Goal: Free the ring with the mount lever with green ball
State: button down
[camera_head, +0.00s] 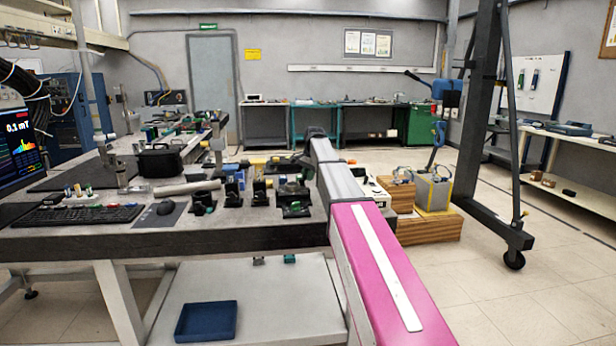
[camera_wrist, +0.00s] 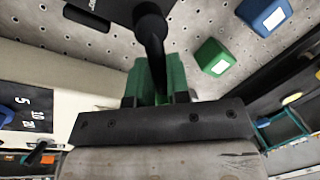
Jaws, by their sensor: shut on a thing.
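In the wrist view my gripper (camera_wrist: 157,85) shows two green fingers closed around a black stem (camera_wrist: 156,55). The stem runs up to a thick dark rounded part (camera_wrist: 150,18) at the top of the picture. No green ball shows apart from the green fingers, so I cannot tell whether this stem is the mount lever. I cannot make out the ring. In the head view my arm reaches over the bench's right end and hides my fingertips. A dark mount (camera_head: 293,197) stands just left of my arm.
The perforated bench top (camera_wrist: 110,58) holds a green block (camera_wrist: 213,57) and a blue block (camera_wrist: 264,16). In the head view, small black mounts (camera_head: 232,193), a keyboard (camera_head: 85,215) and a black bin (camera_head: 160,162) stand on the bench. A hoist frame (camera_head: 507,150) stands at right.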

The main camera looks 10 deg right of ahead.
jog(key=c, duration=1.1)
grip_release()
notch_tip(320, 180, up, 11)
jog(key=s+d, duration=0.1)
jog(key=shift+s+d+f, duration=0.15)
jog(key=shift+s+d, duration=0.05)
jog(key=shift+s, duration=0.05)
